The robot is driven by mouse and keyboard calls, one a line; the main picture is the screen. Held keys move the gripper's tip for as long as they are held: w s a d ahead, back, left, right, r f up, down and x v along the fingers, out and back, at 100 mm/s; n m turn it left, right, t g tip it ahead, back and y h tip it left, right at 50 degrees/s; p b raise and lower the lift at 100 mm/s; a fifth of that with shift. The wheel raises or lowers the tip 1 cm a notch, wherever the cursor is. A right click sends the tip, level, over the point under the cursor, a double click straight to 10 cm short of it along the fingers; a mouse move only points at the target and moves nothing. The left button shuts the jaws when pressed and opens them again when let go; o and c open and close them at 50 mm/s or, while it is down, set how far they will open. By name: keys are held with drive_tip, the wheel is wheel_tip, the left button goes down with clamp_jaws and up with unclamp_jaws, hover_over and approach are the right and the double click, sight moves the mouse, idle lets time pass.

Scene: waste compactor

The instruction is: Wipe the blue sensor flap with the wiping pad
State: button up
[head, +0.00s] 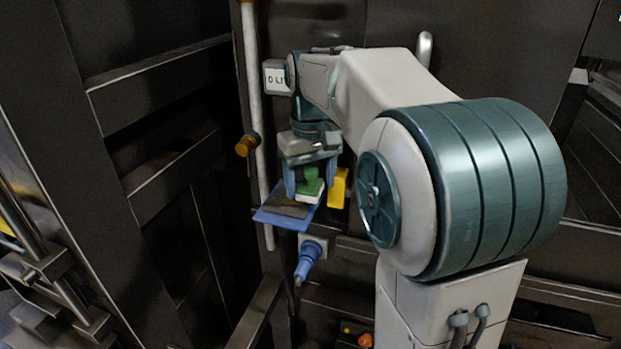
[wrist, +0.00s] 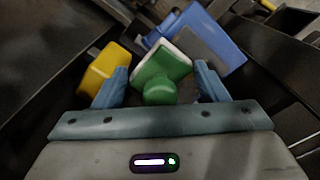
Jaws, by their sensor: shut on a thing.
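The blue sensor flap (head: 270,217) sticks out from the machine in the middle of the head view, with a dark patch (head: 288,207) over much of its top. In the wrist view the flap (wrist: 184,21) lies beyond the pad, up and to the right. The wiping pad (head: 311,185) has a green body and knob and a white underside. It also shows in the wrist view (wrist: 164,67). My gripper (head: 310,192) is shut on the pad and holds it at the flap's right side. I cannot tell whether pad and flap touch.
A yellow block (head: 338,188) stands close to the right of my gripper. A blue plug-like part (head: 308,260) hangs below the flap. A pale vertical pipe (head: 256,130) with a brass-coloured knob (head: 246,145) runs at the left. Dark machine panels surround the spot.

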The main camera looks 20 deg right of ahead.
drive_tip(key=shift+f+b, duration=0.7)
drive_tip(key=shift+f, duration=0.3)
idle(0.3)
